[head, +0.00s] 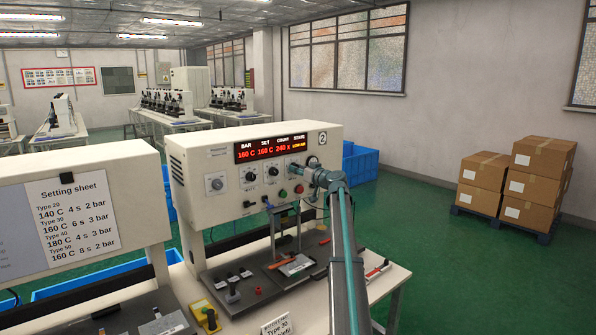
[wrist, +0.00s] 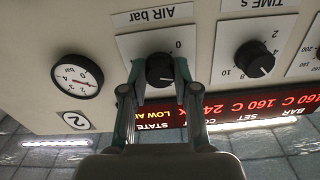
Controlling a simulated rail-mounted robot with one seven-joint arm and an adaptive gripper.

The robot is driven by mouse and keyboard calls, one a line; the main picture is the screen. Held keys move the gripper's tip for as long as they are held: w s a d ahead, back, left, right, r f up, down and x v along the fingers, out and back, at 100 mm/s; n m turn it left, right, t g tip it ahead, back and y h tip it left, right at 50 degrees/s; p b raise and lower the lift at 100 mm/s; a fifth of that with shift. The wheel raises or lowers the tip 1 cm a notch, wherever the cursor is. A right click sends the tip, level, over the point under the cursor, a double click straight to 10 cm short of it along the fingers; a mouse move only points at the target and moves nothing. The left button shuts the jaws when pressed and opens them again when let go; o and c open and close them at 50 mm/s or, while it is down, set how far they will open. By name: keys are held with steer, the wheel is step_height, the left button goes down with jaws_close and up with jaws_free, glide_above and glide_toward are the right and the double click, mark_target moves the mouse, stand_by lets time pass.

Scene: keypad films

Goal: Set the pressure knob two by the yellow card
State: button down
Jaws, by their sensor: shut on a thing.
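In the wrist view, which is upside down, my gripper (wrist: 159,78) has its two fingers on either side of the black AIR bar knob (wrist: 160,66), shut on it. The round bar gauge (wrist: 76,77) is beside it; I cannot read the needle surely. In the head view my gripper (head: 313,176) is at the right end of the panel on press two (head: 215,160), and hides the knob. A card reading Type 30 (head: 276,326) stands at the front; its colour looks mostly white.
The setting sheet (head: 75,218) lists Type 30 as 160 C, 6 s, 3 bar. The red display (head: 270,148) shows 160 C and 160 C, and a low air state in the wrist view. The TIME knob (wrist: 254,59) is near my gripper. A yellow object (head: 205,316) lies at the front.

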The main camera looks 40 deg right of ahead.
steer(key=shift+f+m+b, duration=0.1)
steer(key=shift+m+b, duration=0.3)
steer(key=shift+b, duration=0.15)
steer(key=shift+a+r+m, duration=0.1)
steer(key=shift+r+m, duration=0.1)
steer(key=shift+m, duration=5.5)
steer(key=shift+r+m, duration=0.15)
steer(key=shift+m, duration=5.55)
steer(key=c, duration=0.9)
jaws_free()
steer(key=shift+o, duration=0.2)
